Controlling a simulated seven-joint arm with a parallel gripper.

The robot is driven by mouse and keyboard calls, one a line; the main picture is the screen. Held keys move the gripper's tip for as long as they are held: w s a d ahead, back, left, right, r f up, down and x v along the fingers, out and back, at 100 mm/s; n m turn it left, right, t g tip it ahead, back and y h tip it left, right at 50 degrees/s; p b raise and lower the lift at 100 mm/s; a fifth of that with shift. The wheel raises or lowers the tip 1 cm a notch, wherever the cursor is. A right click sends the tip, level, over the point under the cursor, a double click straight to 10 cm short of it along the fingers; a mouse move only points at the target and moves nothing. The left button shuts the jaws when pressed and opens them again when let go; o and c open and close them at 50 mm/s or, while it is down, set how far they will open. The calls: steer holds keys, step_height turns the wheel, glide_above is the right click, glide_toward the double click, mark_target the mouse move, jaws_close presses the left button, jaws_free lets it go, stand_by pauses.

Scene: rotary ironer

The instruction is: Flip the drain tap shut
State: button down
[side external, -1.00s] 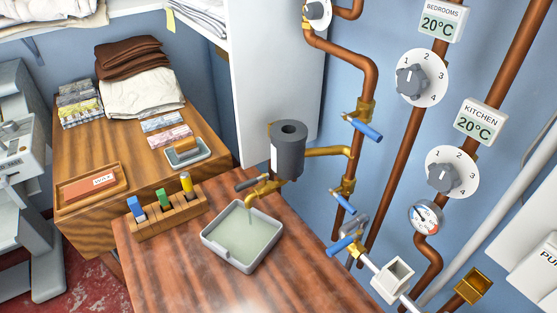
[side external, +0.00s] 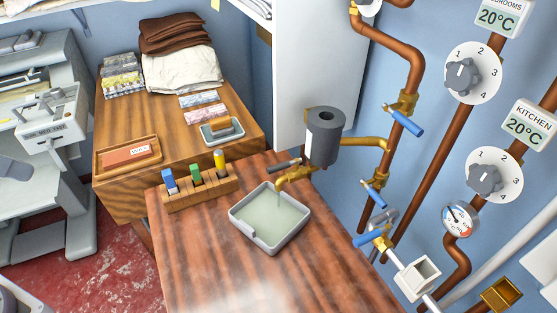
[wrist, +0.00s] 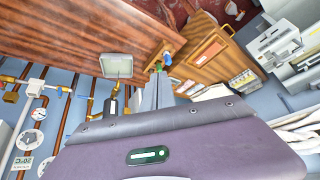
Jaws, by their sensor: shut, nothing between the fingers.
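The drain tap (side external: 294,177) is brass and sits low on the dark grey cylindrical pot (side external: 324,138). Its grey lever (side external: 284,163) sticks out sideways to the left, across the spout. The spout hangs over a pale square tray (side external: 240,225) holding greenish liquid, and a thin stream seems to fall into it. In the wrist view the tray (wrist: 115,66) and pot (wrist: 111,105) appear left of my gripper (wrist: 159,75), and the lever is too small to make out. My gripper is shut and empty, apart from the tap. It is not seen in the side view.
A wooden block (side external: 205,194) with blue, green and yellow pegs stands left of the tray. Copper pipes with blue-handled valves (side external: 406,123) run along the wall at right. The front of the wooden bench (side external: 215,268) is clear.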

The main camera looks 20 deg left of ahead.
mark_target(285, 165)
steer(key=w+a+f+m+t, duration=0.1)
steer(key=w+t, duration=0.1)
steer(key=w, duration=0.9)
steer(key=w+a+f+m+t, duration=0.1)
steer(key=w+f, duration=0.1)
steer(key=w, duration=1)
steer(key=w+d+f+m+t+h, duration=0.1)
steer(key=w+d+f+m+h, duration=0.1)
steer(key=w+d+f+h, duration=0.35)
steer(key=d+f+h, duration=0.7)
steer(key=d+f, duration=0.1)
steer(key=shift+w+d+h, duration=0.2)
steer(key=shift+d+h, duration=0.05)
steer(key=shift+h, duration=0.1)
steer(key=w+d+f, duration=0.4)
steer(key=d+f, duration=0.1)
steer(key=d, duration=0.4)
steer(key=shift+w+d+f+g, duration=0.15)
steer(key=shift+w+d+g, duration=0.05)
steer(key=shift+g, duration=0.1)
